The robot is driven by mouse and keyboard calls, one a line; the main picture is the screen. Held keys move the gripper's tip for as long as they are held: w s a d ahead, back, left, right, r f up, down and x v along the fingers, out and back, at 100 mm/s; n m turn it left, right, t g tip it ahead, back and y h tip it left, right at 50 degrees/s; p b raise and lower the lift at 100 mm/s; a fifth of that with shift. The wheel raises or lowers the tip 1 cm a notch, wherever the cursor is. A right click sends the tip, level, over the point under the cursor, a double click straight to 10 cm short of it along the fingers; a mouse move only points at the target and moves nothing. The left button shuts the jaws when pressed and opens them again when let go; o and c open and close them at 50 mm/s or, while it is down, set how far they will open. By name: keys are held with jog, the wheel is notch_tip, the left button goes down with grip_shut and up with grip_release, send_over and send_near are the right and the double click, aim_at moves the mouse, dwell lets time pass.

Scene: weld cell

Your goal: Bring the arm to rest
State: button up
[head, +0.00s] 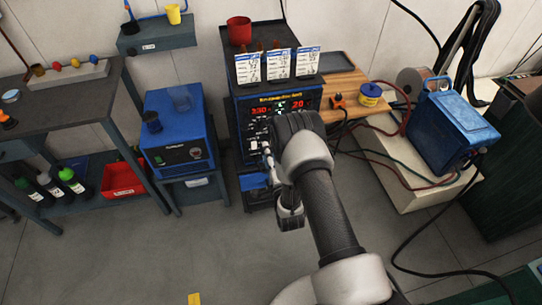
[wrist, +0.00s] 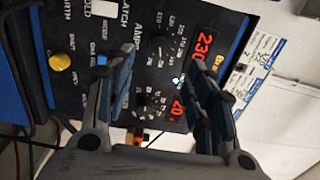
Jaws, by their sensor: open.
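My gripper (wrist: 158,78) shows in the wrist view with its two dark fingers spread apart and nothing between them. It faces the control panel (wrist: 150,45) of the welding machine, which has dials and red displays. I cannot tell how far the fingertips are from the panel. In the head view my arm reaches out in front of the blue and black welding machine (head: 287,98), and my arm hides part of the machine's front and most of the gripper. The displays there read about 230 and 20.
White cards (head: 279,64) and a red cup (head: 239,31) are on top of the machine. A blue box unit (head: 176,130) stands to the left, beside a workbench (head: 60,95). A blue case (head: 452,130) with hoses stands on the right. The floor at front left is mostly clear.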

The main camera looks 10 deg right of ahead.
jog(key=shift+s, duration=0.45)
jog(key=w+r+n+g, duration=0.25)
jog(key=w+r, duration=0.25)
jog(key=r, duration=0.3)
jog(key=s+r+n+g, duration=0.2)
jog(key=s+r+n, duration=0.1)
jog(key=r, duration=0.5)
jog(key=s+r+n+g, duration=0.2)
jog(key=r+n, duration=0.1)
jog(key=r, duration=0.6)
jog(key=s+r+n+g, duration=0.2)
jog(key=s+n, duration=0.1)
jog(key=s, duration=0.9)
jog(key=s+r+n+g, duration=0.2)
jog(key=s+r+n, duration=0.1)
jog(key=s, duration=0.9)
jog(key=s+d+r+n+g, duration=0.1)
jog(key=s+r+n+g, duration=0.2)
jog(key=s, duration=0.9)
jog(key=shift+r+h, duration=0.15)
jog(key=shift+h, duration=0.15)
